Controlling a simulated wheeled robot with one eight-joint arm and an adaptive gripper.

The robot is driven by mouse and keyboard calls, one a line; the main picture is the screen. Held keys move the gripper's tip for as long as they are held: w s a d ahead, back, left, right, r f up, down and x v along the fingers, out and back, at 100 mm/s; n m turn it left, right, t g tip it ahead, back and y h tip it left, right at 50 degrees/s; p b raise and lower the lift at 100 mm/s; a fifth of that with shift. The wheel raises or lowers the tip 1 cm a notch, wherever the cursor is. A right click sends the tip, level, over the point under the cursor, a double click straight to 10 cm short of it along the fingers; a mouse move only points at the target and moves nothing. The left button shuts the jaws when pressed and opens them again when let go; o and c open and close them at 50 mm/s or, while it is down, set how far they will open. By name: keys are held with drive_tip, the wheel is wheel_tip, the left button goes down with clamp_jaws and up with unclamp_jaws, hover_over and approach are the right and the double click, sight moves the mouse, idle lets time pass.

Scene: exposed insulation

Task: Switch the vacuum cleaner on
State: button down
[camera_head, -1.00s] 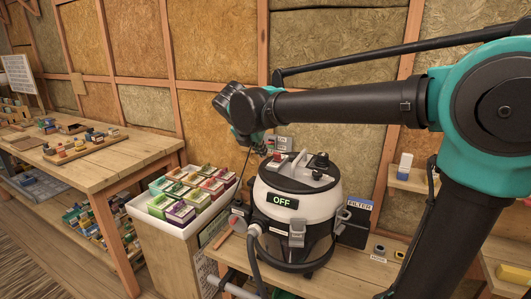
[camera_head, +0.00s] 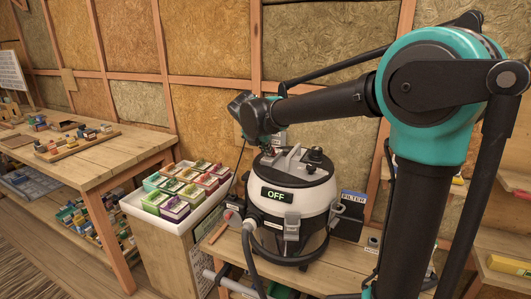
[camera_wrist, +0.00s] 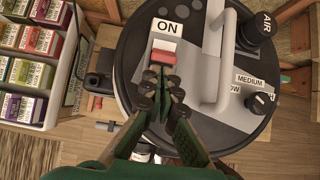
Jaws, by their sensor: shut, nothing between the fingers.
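The vacuum cleaner (camera_head: 318,201) stands on the wooden bench, with a black lid, white band and a display (camera_head: 276,195) reading OFF. In the wrist view its lid (camera_wrist: 211,125) carries a red and white rocker switch (camera_wrist: 164,57) under an ON label (camera_wrist: 163,28). My gripper (camera_wrist: 161,81) is shut and empty, its fingertips at the near, red end of the switch. I cannot tell whether they touch it. In the head view the arm's end is over the lid's left side; the switch cannot be made out there.
A grey handle (camera_wrist: 211,60) rises right of the switch. Beyond it are an AIR knob (camera_wrist: 254,32) and a power dial (camera_wrist: 262,103). A white bin of colored boxes (camera_head: 190,225) stands left of the vacuum. A black FILTER box (camera_head: 350,219) is at its right.

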drive_tip(key=shift+w+d+r+g+y, duration=0.15)
drive_tip(key=shift+w+r+g+y, duration=0.2)
drive_tip(key=shift+g, duration=0.45)
drive_tip(key=shift+w+d+r+g+y, duration=0.1)
drive_tip(key=shift+w+r+g+y, duration=0.15)
drive_tip(key=shift+g, duration=0.25)
drive_tip(key=shift+w+d+r+g+y, duration=0.1)
drive_tip(key=shift+w+g, duration=0.15)
drive_tip(key=shift+g, duration=0.25)
drive_tip(key=g, duration=0.1)
drive_tip(key=w+g, duration=0.1)
drive_tip(key=w+g+y, duration=0.1)
drive_tip(key=shift+d+r, duration=0.3)
drive_tip(key=shift+s, duration=0.15)
drive_tip(key=shift+r, duration=0.1)
drive_tip(key=shift+r, duration=0.7)
drive_tip(key=shift+a, duration=0.1)
